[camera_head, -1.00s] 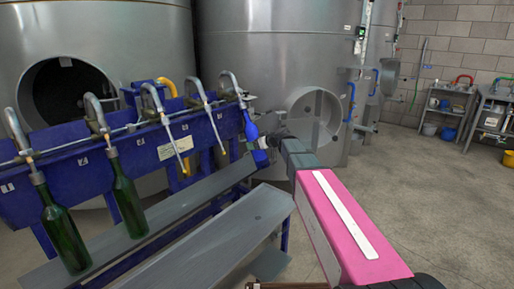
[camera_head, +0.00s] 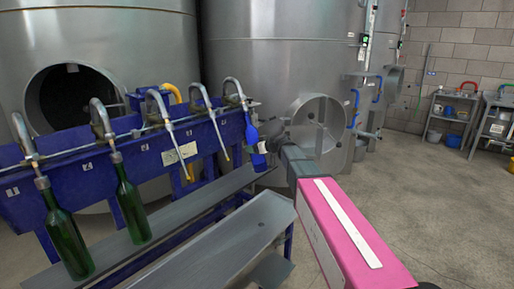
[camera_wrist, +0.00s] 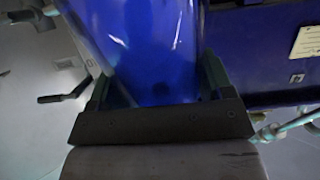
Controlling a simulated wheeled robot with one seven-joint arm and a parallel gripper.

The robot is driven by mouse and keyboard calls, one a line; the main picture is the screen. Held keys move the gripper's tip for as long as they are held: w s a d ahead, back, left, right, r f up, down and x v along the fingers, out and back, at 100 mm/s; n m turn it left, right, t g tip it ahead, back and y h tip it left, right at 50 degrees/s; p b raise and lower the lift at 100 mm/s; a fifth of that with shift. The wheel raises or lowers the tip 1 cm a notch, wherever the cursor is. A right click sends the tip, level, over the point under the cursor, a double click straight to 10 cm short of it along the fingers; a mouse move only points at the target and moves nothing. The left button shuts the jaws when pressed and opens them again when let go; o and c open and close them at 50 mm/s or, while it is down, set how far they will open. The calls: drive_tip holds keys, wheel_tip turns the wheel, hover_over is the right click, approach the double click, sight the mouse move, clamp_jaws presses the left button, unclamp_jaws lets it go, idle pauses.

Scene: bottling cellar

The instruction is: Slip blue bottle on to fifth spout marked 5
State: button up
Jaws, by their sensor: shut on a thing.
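The blue bottle (camera_head: 251,133) is at the far end of the row of spouts, its neck up and slightly tilted. Its mouth is at the tip of the fifth spout (camera_head: 234,90); I cannot tell whether the spout is inside the neck. My gripper (camera_head: 265,149) is shut on the bottle's lower part from the right. In the wrist view the bottle (camera_wrist: 145,45) fills the space between the two fingers of my gripper (camera_wrist: 158,88). The bottle's mouth and the spout are out of that view. The number 5 is not readable.
Green bottles hang on the first (camera_head: 66,240) and second (camera_head: 131,208) spouts. The third and fourth spouts are empty. A blue rail (camera_head: 75,180) carries the spouts above a grey bench (camera_head: 170,226). Large steel tanks (camera_head: 285,60) stand behind. Open floor lies to the right.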

sight(262, 156)
drive_tip(key=shift+t+y, duration=0.6)
drive_tip(key=shift+y, duration=0.3)
drive_tip(key=shift+w+a+f, duration=0.6)
drive_tip(key=shift+w+a, duration=0.05)
drive_tip(key=shift+a, duration=0.15)
drive_tip(key=shift+w+a+f, duration=0.55)
drive_tip(key=shift+w+a, duration=0.05)
drive_tip(key=shift+a, duration=0.2)
drive_tip(key=shift+s+d+f, duration=0.1)
drive_tip(key=shift+d+f, duration=0.05)
drive_tip(key=shift+f, duration=0.8)
drive_tip(key=o, duration=1.3)
drive_tip(key=shift+o, duration=0.2)
